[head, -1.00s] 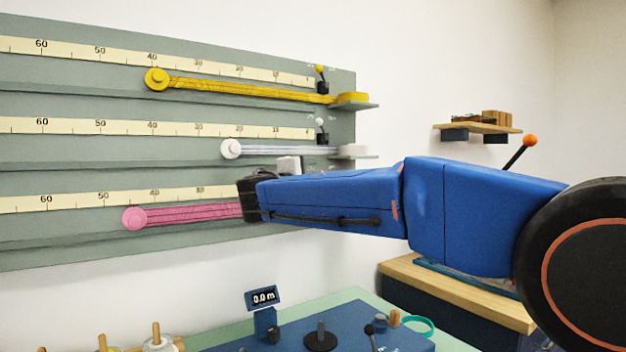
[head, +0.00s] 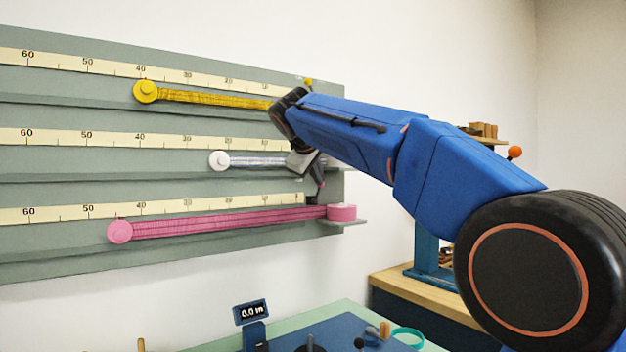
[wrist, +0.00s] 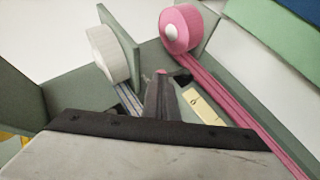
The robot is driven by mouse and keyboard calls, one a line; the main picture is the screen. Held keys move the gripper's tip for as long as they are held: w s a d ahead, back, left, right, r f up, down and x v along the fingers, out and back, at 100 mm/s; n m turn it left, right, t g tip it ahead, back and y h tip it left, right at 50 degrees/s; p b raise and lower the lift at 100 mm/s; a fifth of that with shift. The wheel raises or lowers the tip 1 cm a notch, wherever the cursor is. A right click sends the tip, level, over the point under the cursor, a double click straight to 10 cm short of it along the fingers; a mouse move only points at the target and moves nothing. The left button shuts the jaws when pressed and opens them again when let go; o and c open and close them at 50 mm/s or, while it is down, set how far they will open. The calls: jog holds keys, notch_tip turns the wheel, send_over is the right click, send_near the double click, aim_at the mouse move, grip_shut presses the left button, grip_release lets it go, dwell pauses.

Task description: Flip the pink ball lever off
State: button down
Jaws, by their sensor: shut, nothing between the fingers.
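The pink ball lever sits at the right end of the lowest scale; its small pink ball (wrist: 160,71) just shows beyond my fingertips in the wrist view. Its dark base (wrist: 182,77) is right beside the tips. I cannot tell if they touch, or which way the lever leans. My gripper (head: 320,185) is shut and empty, pointing down over the right end of the lowest row in the head view, and hides most of the lever there. The pink roll (head: 342,212) sits below right of my fingers, with its pink ribbon (head: 230,221) stretched left along the board.
The grey-green board (head: 30,110) also carries a yellow ribbon (head: 210,98) and a white ribbon (head: 255,160) above. The white roll (wrist: 106,55) and a divider (wrist: 119,33) stand close to my fingers. A counter with a small display (head: 251,311) is below.

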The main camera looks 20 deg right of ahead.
jog(key=shift+w+d+g+y, duration=0.1)
jog(key=shift+d+g+y, duration=0.2)
jog(key=shift+d, duration=0.05)
jog(key=shift+r, duration=0.25)
jog(key=shift+r, duration=0.6)
jog(key=d+r+v, duration=0.1)
jog(key=v, duration=1.3)
jog(key=shift+w+d+r, duration=0.15)
jog(key=shift+w+d, duration=0.05)
jog(key=shift+d, duration=0.15)
